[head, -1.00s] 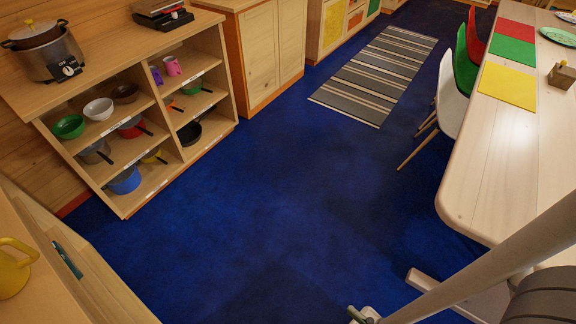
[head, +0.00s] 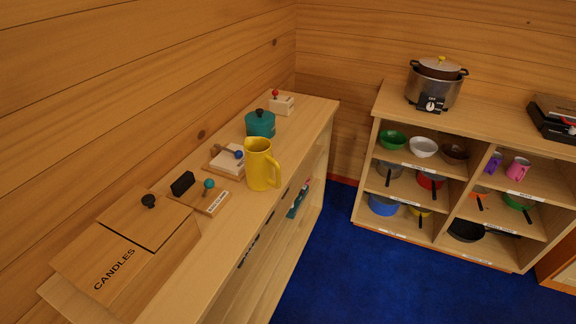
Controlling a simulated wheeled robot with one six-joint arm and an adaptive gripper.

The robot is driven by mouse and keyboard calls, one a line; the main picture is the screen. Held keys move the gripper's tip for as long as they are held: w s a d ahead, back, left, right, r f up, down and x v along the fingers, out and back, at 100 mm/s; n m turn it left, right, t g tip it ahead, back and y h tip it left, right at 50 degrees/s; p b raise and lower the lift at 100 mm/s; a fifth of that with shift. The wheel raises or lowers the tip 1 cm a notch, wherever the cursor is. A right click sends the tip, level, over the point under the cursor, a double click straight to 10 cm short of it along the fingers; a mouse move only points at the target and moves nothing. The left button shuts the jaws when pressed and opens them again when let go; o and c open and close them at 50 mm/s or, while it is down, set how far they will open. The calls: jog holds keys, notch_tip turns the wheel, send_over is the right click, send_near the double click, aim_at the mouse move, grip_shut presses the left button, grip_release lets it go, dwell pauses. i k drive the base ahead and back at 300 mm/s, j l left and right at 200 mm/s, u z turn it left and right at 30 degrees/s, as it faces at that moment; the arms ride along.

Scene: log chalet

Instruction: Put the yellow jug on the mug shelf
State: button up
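The yellow jug (head: 259,166) stands upright on top of the wooden counter (head: 243,220) along the left wall, its handle to the right. An open shelf unit (head: 376,128) stands at the right. One of its compartments (head: 526,183), at the upper right, holds a purple mug (head: 493,163) and a pink mug (head: 518,168). A label is on the shelf edge below them, too small to read. My gripper is not in view in the head view now.
A candles box (head: 133,243), small wooden boards with knobs and a teal pot (head: 260,123) share the counter. Bowls and pans fill other compartments. A slow cooker (head: 436,84) sits on the shelf unit. Blue floor (head: 345,265) lies clear between.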

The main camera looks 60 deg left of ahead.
aim_at(554, 188)
jog(key=i, duration=1.85)
jog(key=i+l+u, duration=0.2)
jog(key=i, duration=0.3)
jog(key=i+u, duration=0.2)
jog(key=i, duration=0.3)
jog(key=i+l+u, duration=0.15)
jog(key=i+l, duration=0.15)
jog(key=i, duration=0.2)
jog(key=u, duration=2)
